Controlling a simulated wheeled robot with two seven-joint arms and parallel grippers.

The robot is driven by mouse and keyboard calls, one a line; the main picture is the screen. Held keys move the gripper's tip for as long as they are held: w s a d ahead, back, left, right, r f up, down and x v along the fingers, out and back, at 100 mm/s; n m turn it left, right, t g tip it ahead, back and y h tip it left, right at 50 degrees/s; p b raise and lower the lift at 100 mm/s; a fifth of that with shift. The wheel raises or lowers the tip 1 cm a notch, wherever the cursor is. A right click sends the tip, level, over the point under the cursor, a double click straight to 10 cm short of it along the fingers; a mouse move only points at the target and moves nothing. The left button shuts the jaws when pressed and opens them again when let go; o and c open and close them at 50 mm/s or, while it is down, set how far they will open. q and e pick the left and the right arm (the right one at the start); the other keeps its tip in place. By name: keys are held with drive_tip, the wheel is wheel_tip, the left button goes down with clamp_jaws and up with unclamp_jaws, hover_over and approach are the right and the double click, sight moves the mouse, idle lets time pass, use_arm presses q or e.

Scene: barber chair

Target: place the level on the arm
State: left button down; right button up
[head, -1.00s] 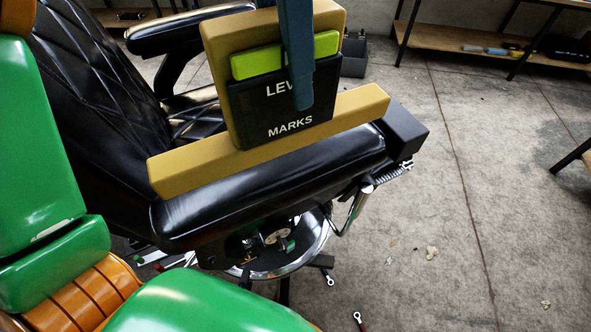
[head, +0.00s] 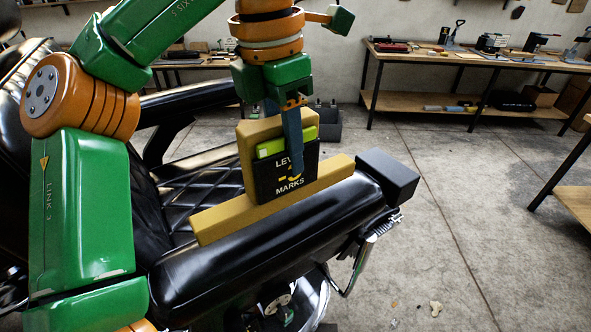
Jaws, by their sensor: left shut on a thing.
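The level (head: 215,222) is a tan, upside-down T with a black pocket (head: 265,185) marked "LEV… MARKS". A bright green piece (head: 270,147) stands in the pocket. My left gripper (head: 284,140) points down over the level and is shut on its upright part. One blue-grey finger runs down in front of the pocket; the other is mostly hidden behind. The long bar of the level lies lengthwise along the black padded chair arm (head: 250,265), on or just above it; I cannot tell if they touch. My right gripper is out of view.
A dark block (head: 390,177) sits at the far end of the chair arm, close to the bar's right end. The second armrest (head: 190,97) and quilted seat (head: 190,195) lie beyond. A workbench (head: 465,58) stands at the back. The floor to the right is mostly clear.

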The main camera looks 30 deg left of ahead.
sight(286, 170)
use_arm(q)
drive_tip(key=shift+a+f, duration=0.2)
drive_tip(key=shift+f, duration=0.15)
wheel_tip(286, 170, down, 3)
drive_tip(key=shift+s+d+f+b, duration=0.1)
drive_tip(key=shift+b, duration=1.05)
drive_tip(key=shift+f, duration=0.1)
drive_tip(key=shift+w, duration=0.2)
drive_tip(key=c, duration=0.5)
unclamp_jaws()
drive_tip(key=shift+s, duration=0.1)
